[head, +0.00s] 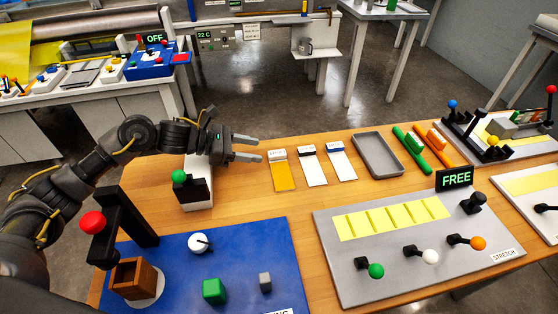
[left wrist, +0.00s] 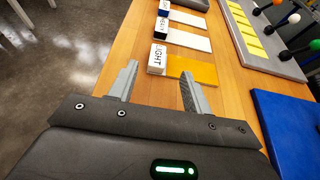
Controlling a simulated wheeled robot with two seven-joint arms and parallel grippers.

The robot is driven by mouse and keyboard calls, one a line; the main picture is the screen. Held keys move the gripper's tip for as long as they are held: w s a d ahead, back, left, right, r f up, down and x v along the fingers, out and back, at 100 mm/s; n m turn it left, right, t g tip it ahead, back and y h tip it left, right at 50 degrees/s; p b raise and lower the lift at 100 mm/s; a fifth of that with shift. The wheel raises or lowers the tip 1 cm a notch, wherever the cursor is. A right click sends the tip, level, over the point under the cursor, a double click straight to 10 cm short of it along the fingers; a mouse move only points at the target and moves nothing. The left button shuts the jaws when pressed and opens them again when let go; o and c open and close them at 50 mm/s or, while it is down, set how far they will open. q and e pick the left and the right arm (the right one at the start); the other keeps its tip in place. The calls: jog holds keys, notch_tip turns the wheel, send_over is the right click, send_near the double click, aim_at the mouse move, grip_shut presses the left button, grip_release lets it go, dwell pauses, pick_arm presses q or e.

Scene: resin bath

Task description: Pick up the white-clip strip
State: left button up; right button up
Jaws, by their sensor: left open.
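The white-clip strip (head: 284,177) is an orange-yellow strip with a white clip at its far end, lying flat on the wooden table. In the left wrist view the strip (left wrist: 195,70) shows its clip marked LIGHT just beyond my fingertips. Two white strips lie beside it, one with a dark-topped clip (head: 315,170) and one with a blue-topped clip (head: 343,165). My left gripper (head: 261,149) is open and empty, its fingertips pointing at the clip from the left, apparently above the table and apart from the strip. My right gripper is not in view.
A grey tray (head: 377,154) and green and orange tools lie right of the strips. A black-and-white block with a green knob (head: 179,177) stands under my left wrist. A blue board (head: 250,250) and a grey panel marked FREE (head: 330,228) lie nearer.

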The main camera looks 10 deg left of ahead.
aim_at(271, 153)
pick_arm(q)
jog(key=shift+d, duration=0.2)
jog(key=p+x, duration=0.1)
jog(key=x, duration=0.1)
jog(key=p+x, duration=0.1)
jog(key=x, duration=0.2)
jog(key=shift+w+a+f, duration=0.1)
jog(key=shift+a+f, duration=0.15)
jog(key=shift+f, duration=0.05)
jog(key=shift+c, duration=0.6)
jog(key=c, duration=0.9)
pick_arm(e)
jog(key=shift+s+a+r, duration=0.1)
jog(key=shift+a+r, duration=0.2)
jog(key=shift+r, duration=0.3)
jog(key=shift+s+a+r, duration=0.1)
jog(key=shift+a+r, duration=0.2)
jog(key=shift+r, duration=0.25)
